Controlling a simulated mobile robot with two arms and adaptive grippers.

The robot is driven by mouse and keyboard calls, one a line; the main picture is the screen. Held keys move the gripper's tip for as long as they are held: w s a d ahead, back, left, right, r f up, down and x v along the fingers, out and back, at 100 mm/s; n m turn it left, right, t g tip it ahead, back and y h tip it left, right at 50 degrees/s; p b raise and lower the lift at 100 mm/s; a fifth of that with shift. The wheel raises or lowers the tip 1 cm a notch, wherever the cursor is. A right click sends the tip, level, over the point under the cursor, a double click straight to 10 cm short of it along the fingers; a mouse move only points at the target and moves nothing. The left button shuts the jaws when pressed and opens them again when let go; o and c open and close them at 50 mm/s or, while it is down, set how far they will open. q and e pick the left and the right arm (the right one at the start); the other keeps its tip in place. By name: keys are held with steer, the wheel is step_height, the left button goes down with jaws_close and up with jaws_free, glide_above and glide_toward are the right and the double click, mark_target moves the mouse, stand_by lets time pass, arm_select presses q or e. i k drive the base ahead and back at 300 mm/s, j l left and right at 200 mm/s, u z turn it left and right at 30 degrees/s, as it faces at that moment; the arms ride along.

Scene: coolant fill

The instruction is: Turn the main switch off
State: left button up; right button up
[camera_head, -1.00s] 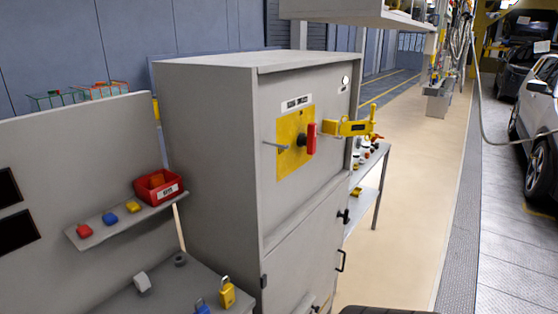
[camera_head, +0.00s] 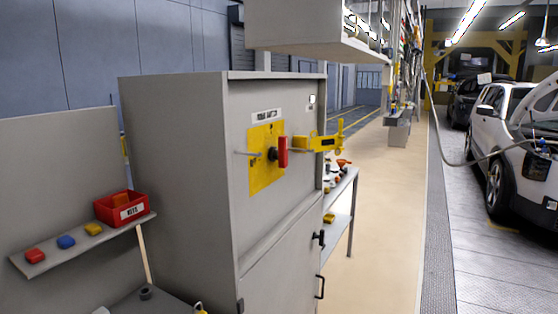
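The main switch is a red handle (camera_head: 283,152) on a yellow plate (camera_head: 262,172), on the front of a grey cabinet (camera_head: 182,190). The red handle stands upright. A white label (camera_head: 267,116) sits above the plate. A yellow hasp-like piece (camera_head: 322,142) sticks out to the right of the handle, and a thin grey rod (camera_head: 247,153) sticks out on the left of the plate. Neither of my grippers is in the view.
A shelf at the left holds a red bin (camera_head: 121,207) and red, blue and yellow padlocks (camera_head: 66,241). A bench (camera_head: 345,190) with small items stands behind the cabinet. The pale floor (camera_head: 385,220) to the right is clear. Cars (camera_head: 497,150) stand further right.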

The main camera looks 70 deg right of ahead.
mark_target(281, 155)
steer(key=j+z, duration=0.2)
steer(key=z, duration=0.25)
steer(key=j+z, duration=0.25)
steer(key=z, duration=0.2)
steer(key=i, duration=0.05)
